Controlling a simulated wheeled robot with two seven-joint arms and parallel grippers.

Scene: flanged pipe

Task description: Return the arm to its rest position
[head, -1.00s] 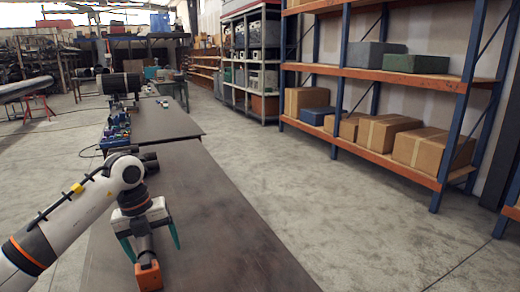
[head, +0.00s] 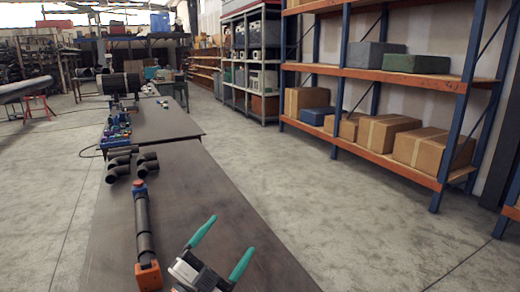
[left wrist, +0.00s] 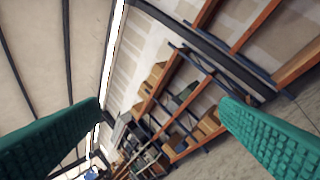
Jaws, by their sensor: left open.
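My left gripper (head: 224,248) shows at the bottom of the head view, over the right part of the near table. Its two green fingers are spread apart with nothing between them. In the left wrist view its fingers (left wrist: 160,125) stand wide apart at both sides, with shelving and the ceiling seen beyond. My left arm is mostly out of the head view. My right gripper is not in view.
A dark pipe (head: 143,222) lies along the near table (head: 195,190), its near end at an orange block (head: 148,275). Several black pipe elbows (head: 120,163) lie farther back. Shelves (head: 400,78) stand right, beyond clear floor (head: 300,180).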

